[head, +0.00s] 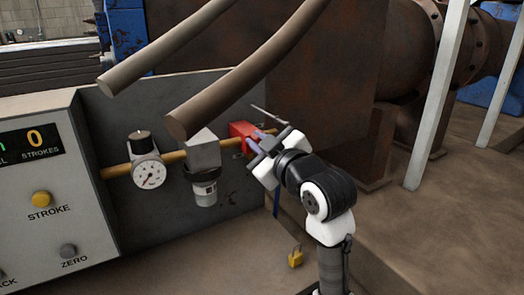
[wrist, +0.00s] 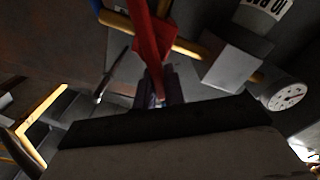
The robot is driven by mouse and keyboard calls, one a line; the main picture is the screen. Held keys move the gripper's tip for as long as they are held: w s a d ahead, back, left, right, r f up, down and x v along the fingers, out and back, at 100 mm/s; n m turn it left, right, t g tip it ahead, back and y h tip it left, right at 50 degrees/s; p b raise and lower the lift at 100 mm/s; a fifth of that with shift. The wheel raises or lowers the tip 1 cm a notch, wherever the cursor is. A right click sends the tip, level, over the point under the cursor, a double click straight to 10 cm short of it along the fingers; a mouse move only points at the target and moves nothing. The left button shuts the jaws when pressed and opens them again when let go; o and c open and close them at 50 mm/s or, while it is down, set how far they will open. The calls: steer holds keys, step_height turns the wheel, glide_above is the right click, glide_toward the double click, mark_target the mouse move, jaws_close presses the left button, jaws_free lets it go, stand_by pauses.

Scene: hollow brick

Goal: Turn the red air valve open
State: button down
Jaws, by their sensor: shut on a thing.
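The red air valve (head: 242,130) sits on the yellow pipe, to the right of the grey filter block, in the head view. My gripper (head: 260,146) reaches it from the right and hides part of it. In the wrist view the red valve handle (wrist: 152,40) runs down from the top edge and narrows between my gripper's fingers (wrist: 156,98). The gripper is shut on the handle. The fingertips are dark, and their exact contact is hard to see.
A round gauge (head: 149,173) and a grey filter block (head: 202,151) share the yellow pipe (head: 117,171). Two thick brown bars (head: 240,80) hang above them. A control box (head: 50,190) stands at the left.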

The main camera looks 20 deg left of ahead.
steer(key=f+n+b, duration=0.1)
steer(key=n+b, duration=0.2)
steer(key=f+n+b, duration=0.1)
steer(key=n+b, duration=0.1)
steer(key=n, duration=0.2)
steer(key=s+a+f+n+b, duration=0.1)
steer(key=n+b, duration=0.2)
steer(key=n, duration=0.1)
steer(key=shift+s+b, duration=0.1)
steer(key=shift+b, duration=0.25)
stand_by(0.4)
steer(key=c, duration=1.5)
jaws_free()
steer(key=shift+d, duration=0.15)
steer(key=b+v, duration=0.1)
steer(key=v, duration=1.2)
steer(key=shift+s+d, duration=0.2)
steer(key=shift+s, duration=0.05)
